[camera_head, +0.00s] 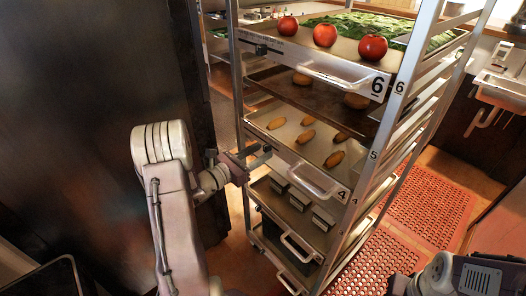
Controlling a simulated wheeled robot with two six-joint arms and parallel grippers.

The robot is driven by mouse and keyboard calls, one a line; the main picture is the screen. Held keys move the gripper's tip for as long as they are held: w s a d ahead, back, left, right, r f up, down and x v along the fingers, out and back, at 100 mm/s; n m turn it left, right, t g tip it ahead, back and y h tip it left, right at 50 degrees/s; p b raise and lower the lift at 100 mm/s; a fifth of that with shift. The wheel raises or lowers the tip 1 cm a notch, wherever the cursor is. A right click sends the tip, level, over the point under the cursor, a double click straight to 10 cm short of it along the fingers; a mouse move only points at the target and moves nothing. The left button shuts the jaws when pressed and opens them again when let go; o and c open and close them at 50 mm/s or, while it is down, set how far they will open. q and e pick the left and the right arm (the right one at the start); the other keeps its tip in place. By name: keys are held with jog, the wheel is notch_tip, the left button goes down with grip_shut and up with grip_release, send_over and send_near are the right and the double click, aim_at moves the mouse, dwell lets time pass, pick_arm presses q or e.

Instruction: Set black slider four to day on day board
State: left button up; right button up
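The tray labelled 4 (318,180) sits in a metal rack, its front rail facing my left arm. My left gripper (257,157) is at the left end of that rail, touching it or just in front; I cannot tell which. Small dark parts there blend with its fingers, so I cannot make out black slider four or whether the fingers are open. A similar small black piece (261,49) shows at the left end of the rail labelled 6. No day board lettering is readable. My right gripper (396,285) is partly in view at the bottom edge, its fingers unclear.
The rack's upright post (373,150) stands right of the trays. Tray 6 (300,52) holds tomatoes and greens; tray 4 holds several brown pieces. A dark panel (90,120) fills the left. Red perforated matting (425,205) covers open floor at right.

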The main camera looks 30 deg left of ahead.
pick_arm(q)
jog(key=v, duration=0.7)
jog(key=shift+s, duration=0.1)
